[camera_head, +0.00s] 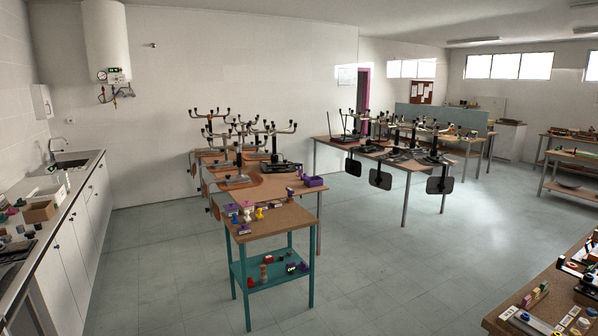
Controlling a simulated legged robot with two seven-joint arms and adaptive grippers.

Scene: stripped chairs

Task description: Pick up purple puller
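Several small purple things are in view, and they are too small for me to tell which is the purple puller. One purple piece (244,229) lies near the front left edge of the wooden top of a teal-legged table (280,222). Another purple thing (303,267) lies on that table's lower shelf. A purple box-like thing (314,181) sits on the brown table behind. Neither of my grippers shows in this view.
White, yellow and pink pieces stand on the teal table's top. Tables with upturned stripped chairs (238,150) stand behind it. A counter with a sink (66,165) runs along the left. A cluttered workbench (550,295) is at bottom right. The middle floor (400,265) is clear.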

